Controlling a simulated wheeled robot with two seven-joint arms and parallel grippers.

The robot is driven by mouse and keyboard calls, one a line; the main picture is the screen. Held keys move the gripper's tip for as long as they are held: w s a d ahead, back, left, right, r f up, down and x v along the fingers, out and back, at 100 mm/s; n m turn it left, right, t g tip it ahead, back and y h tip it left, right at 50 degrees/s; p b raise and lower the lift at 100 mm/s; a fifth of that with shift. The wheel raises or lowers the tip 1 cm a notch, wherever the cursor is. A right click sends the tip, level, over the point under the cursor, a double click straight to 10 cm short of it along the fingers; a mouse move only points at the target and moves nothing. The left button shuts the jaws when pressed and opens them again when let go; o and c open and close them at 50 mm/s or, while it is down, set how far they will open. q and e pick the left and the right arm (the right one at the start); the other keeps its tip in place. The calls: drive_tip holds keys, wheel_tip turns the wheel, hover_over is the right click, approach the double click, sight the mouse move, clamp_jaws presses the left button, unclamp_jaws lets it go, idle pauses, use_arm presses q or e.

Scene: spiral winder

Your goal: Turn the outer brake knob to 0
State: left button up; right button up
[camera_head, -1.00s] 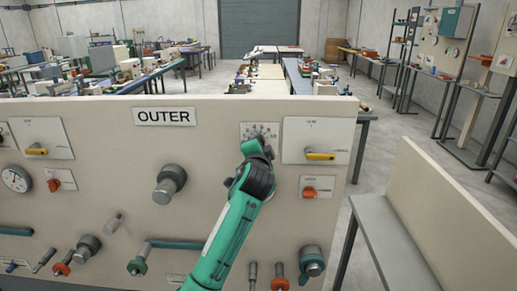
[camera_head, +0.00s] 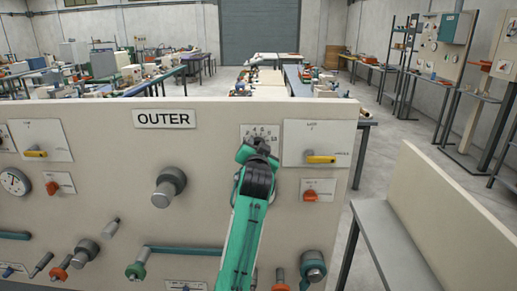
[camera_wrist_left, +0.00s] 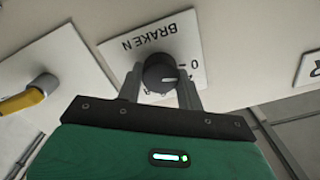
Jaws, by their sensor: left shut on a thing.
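The outer brake knob (camera_wrist_left: 160,73) is a dark round knob on a white dial plate (camera_wrist_left: 166,36), lettered BRAKEN and upside down in the left wrist view. A pale line on the knob's face points roughly right, and a 0 is printed on the plate to the right. In the head view the dial plate (camera_head: 261,131) shows its scale above my left gripper (camera_head: 258,147), which largely hides the knob. My left gripper's fingers (camera_wrist_left: 160,92) lie on both sides of the knob, shut on it. My right gripper is not in view.
The beige panel carries an OUTER label (camera_head: 164,118), a large grey knob (camera_head: 168,187) and a yellow-handled switch (camera_head: 320,159) right of the dial. An orange switch (camera_head: 310,195) sits below that. A grey bench (camera_head: 385,225) stands at the right.

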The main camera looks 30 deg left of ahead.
use_arm(q)
drive_tip(key=shift+f, duration=0.1)
idle(0.3)
drive_tip(key=o, duration=1)
drive_tip(key=b+v, duration=0.3)
drive_tip(key=v, duration=1.1)
drive_tip(key=shift+b, duration=0.35)
drive_tip(key=shift+a, duration=0.1)
